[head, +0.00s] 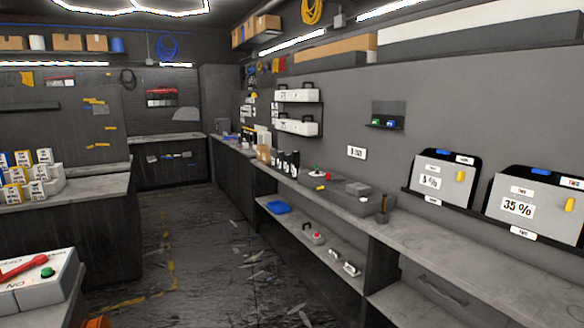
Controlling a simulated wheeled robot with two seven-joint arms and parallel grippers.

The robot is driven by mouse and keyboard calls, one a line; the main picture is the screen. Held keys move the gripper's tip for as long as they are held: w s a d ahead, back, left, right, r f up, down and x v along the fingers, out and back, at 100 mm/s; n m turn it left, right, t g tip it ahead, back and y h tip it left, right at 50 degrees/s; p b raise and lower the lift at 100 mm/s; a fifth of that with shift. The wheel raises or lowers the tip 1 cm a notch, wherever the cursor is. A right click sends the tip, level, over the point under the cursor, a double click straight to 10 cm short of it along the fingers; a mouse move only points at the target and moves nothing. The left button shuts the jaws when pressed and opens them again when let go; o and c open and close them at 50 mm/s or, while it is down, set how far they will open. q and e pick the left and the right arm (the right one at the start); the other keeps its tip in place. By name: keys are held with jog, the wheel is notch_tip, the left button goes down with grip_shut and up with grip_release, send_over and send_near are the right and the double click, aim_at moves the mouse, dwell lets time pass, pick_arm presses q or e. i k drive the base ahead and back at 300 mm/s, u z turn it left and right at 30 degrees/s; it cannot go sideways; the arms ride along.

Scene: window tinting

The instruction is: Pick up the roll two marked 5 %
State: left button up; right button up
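A grey panel marked "5 %" (441,190) leans against the right wall above the long counter. It carries small white labels too small to read with certainty, a blue piece on top and a yellow piece at its right. A similar panel marked "35 %" (503,224) stands to its right, closer to me. I cannot make out a clear roll shape marked 5 %. Neither of my grippers is in view.
A long grey counter (440,251) with a lower shelf runs along the right wall. Small labelled white boxes (40,188) stand on a left counter (88,189). A white box with a red handle (22,268) is close at bottom left. The middle floor (200,240) is open but littered with scraps.

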aim_at(296, 155)
jog(key=u, duration=0.25)
jog(key=i, duration=4.15)
jog(key=z, duration=0.85)
